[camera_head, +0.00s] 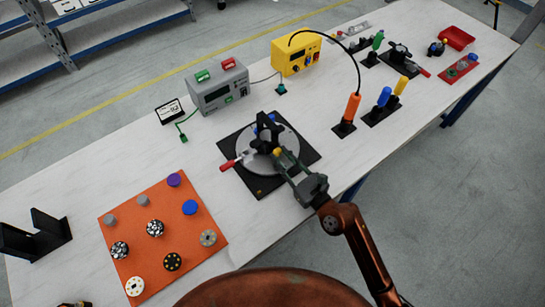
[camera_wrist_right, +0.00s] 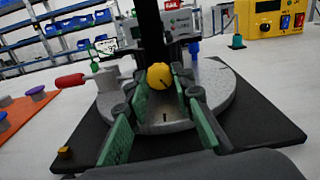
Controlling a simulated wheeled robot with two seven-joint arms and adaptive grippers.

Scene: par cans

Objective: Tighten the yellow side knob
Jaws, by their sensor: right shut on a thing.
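The yellow side knob (camera_wrist_right: 160,76) is a small round ball with a dark slot, in front of a black upright post (camera_wrist_right: 151,35) on a round grey plate (camera_wrist_right: 222,95). In the head view the knob (camera_head: 277,152) shows as a small yellow spot at the fixture's near side. My right gripper (camera_head: 281,157) reaches in from the lower right. In the wrist view its green-padded fingers (camera_wrist_right: 162,84) stand on both sides of the knob and are closed on it. The grey plate rests on a black base (camera_head: 263,187). My left gripper is not clearly in view.
A red-handled lever (camera_head: 229,164) sticks out at the fixture's left. An orange board (camera_head: 186,238) with several discs lies left. A grey meter (camera_head: 218,88) and a yellow power box (camera_head: 296,54) stand behind. Upright tools in holders (camera_head: 346,128) stand right.

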